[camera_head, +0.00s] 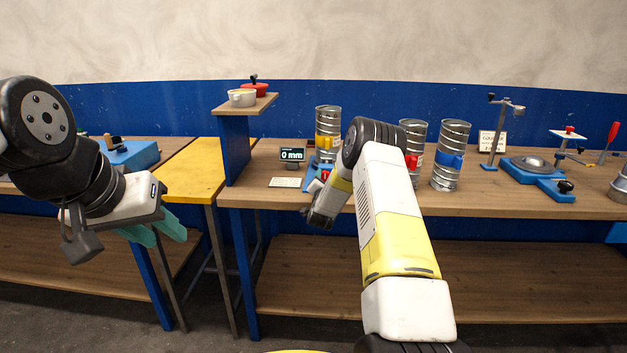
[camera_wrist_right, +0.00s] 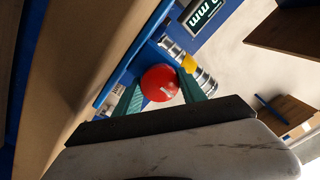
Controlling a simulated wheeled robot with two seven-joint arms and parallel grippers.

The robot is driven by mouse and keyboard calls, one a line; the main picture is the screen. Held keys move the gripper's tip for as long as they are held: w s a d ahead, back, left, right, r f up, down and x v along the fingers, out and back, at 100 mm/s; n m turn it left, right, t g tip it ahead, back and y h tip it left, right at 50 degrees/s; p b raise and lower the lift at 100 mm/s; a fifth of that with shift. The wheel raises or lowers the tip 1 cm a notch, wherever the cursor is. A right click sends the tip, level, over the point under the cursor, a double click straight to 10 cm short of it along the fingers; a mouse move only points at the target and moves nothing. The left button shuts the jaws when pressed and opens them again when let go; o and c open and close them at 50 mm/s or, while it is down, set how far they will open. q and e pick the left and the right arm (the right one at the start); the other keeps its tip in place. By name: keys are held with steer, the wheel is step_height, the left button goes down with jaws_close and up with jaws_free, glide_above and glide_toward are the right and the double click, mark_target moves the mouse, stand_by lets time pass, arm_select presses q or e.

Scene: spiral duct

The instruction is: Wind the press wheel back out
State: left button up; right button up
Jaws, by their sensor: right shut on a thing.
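The round red press wheel (camera_wrist_right: 160,83) sits between the two teal fingers of my right gripper (camera_wrist_right: 158,92) in the right wrist view, and the gripper is shut on it. In the head view, my right arm reaches to the small blue press (camera_head: 315,181) on the bench, with a red part (camera_head: 325,176) showing; the fingertips are hard to make out there. The display (camera_head: 292,155) beside it reads 0 mm. My left gripper (camera_head: 158,231) hangs at the left, its teal fingers apart, empty and away from the bench.
Several spiral duct pieces (camera_head: 451,155) with coloured bands stand behind and right of my right arm. A shelf (camera_head: 245,104) with pots stands left of the display. A blue clamp fixture (camera_head: 537,178) is further right. A yellow table (camera_head: 190,175) lies at left.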

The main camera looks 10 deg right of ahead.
steer(key=shift+f, duration=0.15)
steer(key=o, duration=1.4)
steer(key=v, duration=0.8)
